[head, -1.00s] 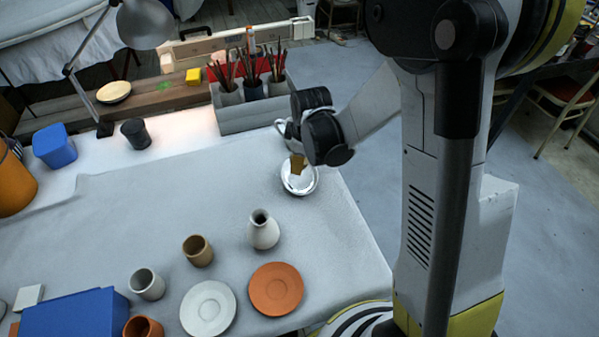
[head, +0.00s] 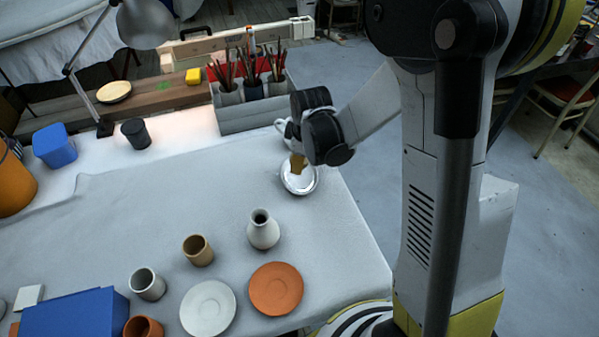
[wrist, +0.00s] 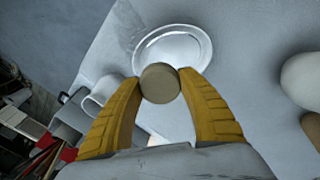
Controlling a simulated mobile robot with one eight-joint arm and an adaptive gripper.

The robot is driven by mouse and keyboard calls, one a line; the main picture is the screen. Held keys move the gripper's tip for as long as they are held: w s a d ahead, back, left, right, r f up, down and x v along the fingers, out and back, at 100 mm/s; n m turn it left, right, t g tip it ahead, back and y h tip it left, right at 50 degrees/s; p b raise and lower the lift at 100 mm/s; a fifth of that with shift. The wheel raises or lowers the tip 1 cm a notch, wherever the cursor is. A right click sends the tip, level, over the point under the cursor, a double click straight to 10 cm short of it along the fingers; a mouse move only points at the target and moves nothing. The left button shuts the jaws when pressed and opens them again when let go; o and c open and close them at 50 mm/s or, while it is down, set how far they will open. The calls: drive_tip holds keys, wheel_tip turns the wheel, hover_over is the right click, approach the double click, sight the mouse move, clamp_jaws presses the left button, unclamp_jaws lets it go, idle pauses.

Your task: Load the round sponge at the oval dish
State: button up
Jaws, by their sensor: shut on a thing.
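The round sponge (wrist: 160,83) is a small tan-brown disc in the wrist view. My gripper (wrist: 160,88) is shut on it, with one yellow finger on each side. The oval dish (wrist: 173,36) is a shiny pale metal dish, just beyond the sponge in the wrist view; the sponge overlaps its near rim in the picture. In the head view the dish (head: 301,181) lies near the table's right edge, with my gripper (head: 298,164) over its far side. I cannot tell whether the sponge touches the dish.
A white mug (head: 281,127) stands close behind my gripper. A grey holder (head: 250,113) with brushes is at the back. A white vase (head: 263,233), an orange saucer (head: 276,288) and a white saucer (head: 208,308) are nearer. The cloth left of the dish is clear.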

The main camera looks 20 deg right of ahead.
idle(0.6)
drive_tip(key=shift+r+p, duration=1.5)
drive_tip(key=shift+r, duration=0.6)
drive_tip(key=shift+f, duration=0.1)
